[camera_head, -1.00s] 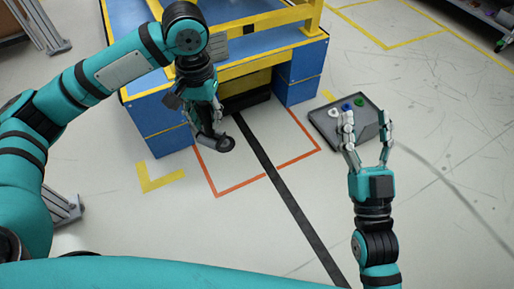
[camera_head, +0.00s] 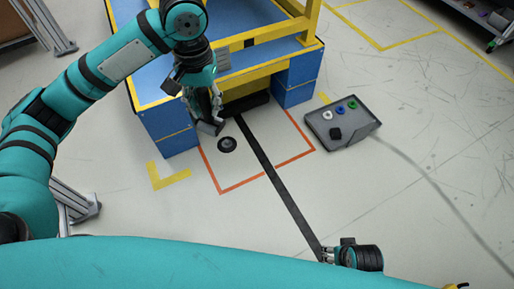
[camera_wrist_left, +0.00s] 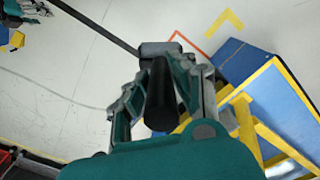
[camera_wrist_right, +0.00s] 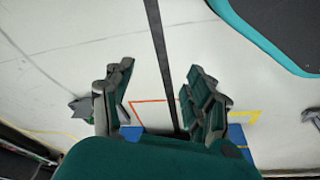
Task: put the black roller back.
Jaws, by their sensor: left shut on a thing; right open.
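My left gripper (camera_head: 211,120) is by the front of the blue and yellow module (camera_head: 165,125). In the left wrist view it is shut on the black roller (camera_wrist_left: 161,98), which lies between its fingers; the fingers partly hide it. In the head view, a black round piece (camera_head: 227,144) shows just below the left fingertips; I cannot tell whether it touches the gripper or belongs to the roller. My right gripper (camera_head: 345,250) is low at the bottom of the head view. In the right wrist view its fingers (camera_wrist_right: 158,78) are apart and empty.
A grey tray (camera_head: 362,137) stands on the floor to the right, with white, blue and green rings and a black piece. An orange outline (camera_head: 240,185) and a black strip (camera_head: 285,195) mark the floor. A shelf (camera_head: 480,15) stands at the top right.

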